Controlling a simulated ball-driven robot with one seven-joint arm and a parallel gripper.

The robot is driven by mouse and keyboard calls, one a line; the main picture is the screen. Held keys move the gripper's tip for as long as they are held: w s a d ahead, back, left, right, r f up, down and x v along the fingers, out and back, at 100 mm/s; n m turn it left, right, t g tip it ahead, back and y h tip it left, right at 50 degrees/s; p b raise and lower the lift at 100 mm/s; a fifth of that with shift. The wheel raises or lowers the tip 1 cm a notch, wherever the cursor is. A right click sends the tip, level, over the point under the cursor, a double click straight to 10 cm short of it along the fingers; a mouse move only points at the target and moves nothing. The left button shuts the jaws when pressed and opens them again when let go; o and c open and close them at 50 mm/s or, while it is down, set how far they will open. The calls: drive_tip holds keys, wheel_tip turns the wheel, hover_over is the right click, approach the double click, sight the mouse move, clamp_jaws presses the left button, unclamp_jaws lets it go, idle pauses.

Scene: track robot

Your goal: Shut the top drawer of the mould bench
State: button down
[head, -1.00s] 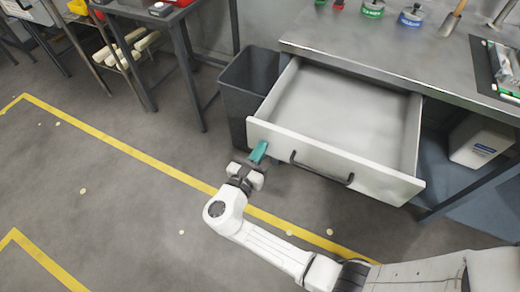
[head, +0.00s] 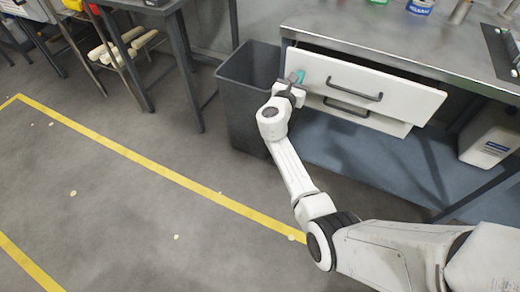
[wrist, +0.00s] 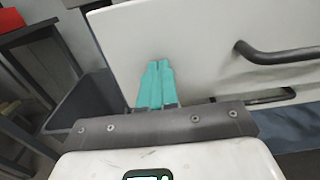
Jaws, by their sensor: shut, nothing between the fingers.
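The top drawer (head: 400,99) of the mould bench (head: 400,50) has a white front with a dark bar handle. Its inside is out of sight under the bench top. A dark gap shows above the front, which appears to stand slightly proud of the lower drawer (head: 385,124). My gripper (head: 300,77) is at the left end of the top drawer's front, left of the handle. In the wrist view its teal fingers (wrist: 156,84) are together, empty, pointing at the white front (wrist: 200,45). They seem to touch it, but the contact is not clear.
A dark grey bin (head: 240,105) stands on the floor close to the left of my gripper and forearm. A white container (head: 488,140) sits under the bench at the right. A dark metal table (head: 170,30) is at the back left. The floor in front is open, with yellow lines.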

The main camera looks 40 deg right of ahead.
drive_tip(key=b+x, duration=0.3)
drive_tip(key=x, duration=0.4)
drive_tip(key=shift+f, duration=0.2)
drive_tip(key=shift+w+d, duration=0.1)
drive_tip(key=shift+d, duration=0.1)
drive_tip(key=shift+w+d+r+b, duration=0.1)
drive_tip(key=shift+w+r+b, duration=0.05)
drive_tip(key=shift+r+b, duration=0.15)
